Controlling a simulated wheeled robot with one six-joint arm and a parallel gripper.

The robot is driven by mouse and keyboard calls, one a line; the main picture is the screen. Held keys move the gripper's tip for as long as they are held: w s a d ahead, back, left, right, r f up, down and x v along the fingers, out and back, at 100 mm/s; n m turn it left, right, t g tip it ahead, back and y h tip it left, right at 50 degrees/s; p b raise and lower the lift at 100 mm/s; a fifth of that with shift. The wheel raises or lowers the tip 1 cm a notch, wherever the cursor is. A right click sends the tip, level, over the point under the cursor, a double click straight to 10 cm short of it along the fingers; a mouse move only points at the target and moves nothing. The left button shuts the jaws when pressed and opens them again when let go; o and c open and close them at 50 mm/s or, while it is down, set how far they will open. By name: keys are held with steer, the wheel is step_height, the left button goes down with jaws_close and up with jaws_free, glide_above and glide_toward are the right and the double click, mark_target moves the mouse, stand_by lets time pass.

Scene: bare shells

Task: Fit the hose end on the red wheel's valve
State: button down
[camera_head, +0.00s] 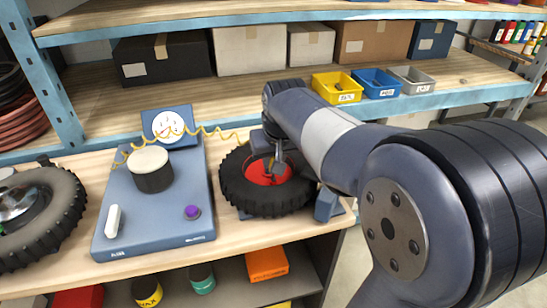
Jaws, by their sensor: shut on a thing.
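The red wheel (267,172) has a black knobbly tyre and a red rim, and lies or leans on a blue stand at the bench's right end. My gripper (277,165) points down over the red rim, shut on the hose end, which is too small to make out. A yellow coiled hose (205,131) runs from the blue pump unit's gauge (168,124) towards my gripper. My arm covers part of the tyre's right and upper side. I cannot see the valve clearly, nor tell whether the hose end touches it.
The blue pump base (150,215) carries a black cylinder with a white top (152,168), a white handle (113,220) and a purple knob (192,212). Yellow, blue and grey bins (338,87) sit on the shelf behind.

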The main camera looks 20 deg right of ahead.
steer(key=shift+f+b, duration=0.8)
steer(key=shift+f, duration=0.5)
stand_by(1.3)
steer(key=c, duration=0.6)
jaws_free()
steer(key=shift+c, duration=0.2)
steer(key=shift+r, duration=0.15)
steer(key=shift+o, duration=0.3)
steer(key=shift+r+p, duration=1.35)
steer(key=shift+r, duration=0.05)
steer(key=shift+r, duration=0.1)
steer(key=shift+r+p, duration=3)
steer(key=shift+r, duration=0.45)
